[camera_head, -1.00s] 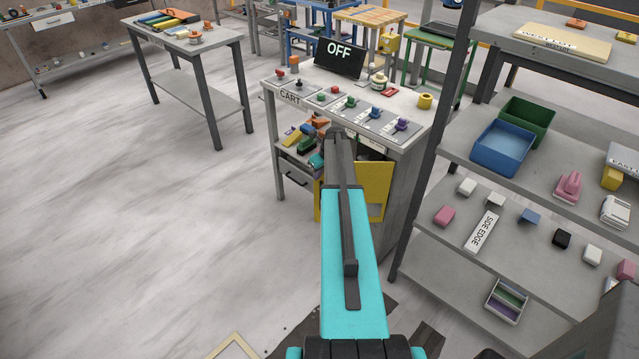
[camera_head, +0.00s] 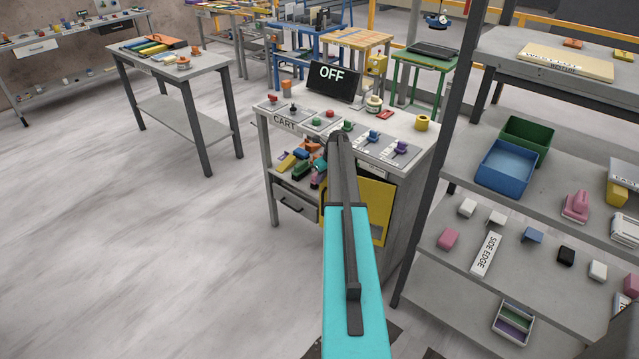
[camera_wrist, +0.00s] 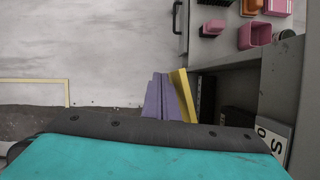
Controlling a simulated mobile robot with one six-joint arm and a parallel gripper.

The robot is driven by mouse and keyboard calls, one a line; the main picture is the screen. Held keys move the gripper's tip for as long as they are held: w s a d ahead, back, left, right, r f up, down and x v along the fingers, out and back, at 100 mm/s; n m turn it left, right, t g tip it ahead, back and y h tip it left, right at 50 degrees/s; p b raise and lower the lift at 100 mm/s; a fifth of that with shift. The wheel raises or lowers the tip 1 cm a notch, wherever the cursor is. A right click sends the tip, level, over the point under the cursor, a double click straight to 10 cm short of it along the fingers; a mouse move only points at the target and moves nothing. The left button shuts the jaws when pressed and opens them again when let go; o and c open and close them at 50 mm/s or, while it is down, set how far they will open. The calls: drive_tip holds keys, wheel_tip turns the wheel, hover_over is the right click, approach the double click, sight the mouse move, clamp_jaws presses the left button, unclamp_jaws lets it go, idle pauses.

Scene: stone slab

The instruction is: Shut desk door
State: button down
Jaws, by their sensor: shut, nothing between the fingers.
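The desk (camera_head: 420,125) stands in the middle of the head view with an OFF display on top. Its yellow door (camera_head: 377,205) is on the lower front, partly covered by my arm. In the wrist view the door (camera_wrist: 185,96) shows as a narrow, slanted yellow panel standing out from the desk, with a dark open compartment to its right. My gripper (camera_wrist: 166,100) shows there as purple fingers closed together, empty, close beside the door's left side. I cannot tell whether they touch it. In the head view my fingertips are hidden behind my arm.
A grey rack (camera_head: 428,210) with trays and small blocks stands close on the right. A drawer handle (camera_wrist: 177,17) and pink containers (camera_wrist: 254,36) are near the top of the wrist view. Open floor (camera_head: 130,260) lies to the left of the desk.

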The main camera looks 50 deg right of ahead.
drive_tip(key=shift+w+d, duration=0.1)
drive_tip(key=shift+d, duration=0.35)
drive_tip(key=shift+a, duration=0.1)
drive_tip(key=s+a+r+b, duration=0.2)
drive_tip(key=a+r, duration=0.5)
drive_tip(key=r, duration=0.2)
drive_tip(key=shift+s+r+b, duration=0.15)
drive_tip(key=shift+b, duration=0.2)
idle(0.5)
drive_tip(key=shift+a, duration=0.1)
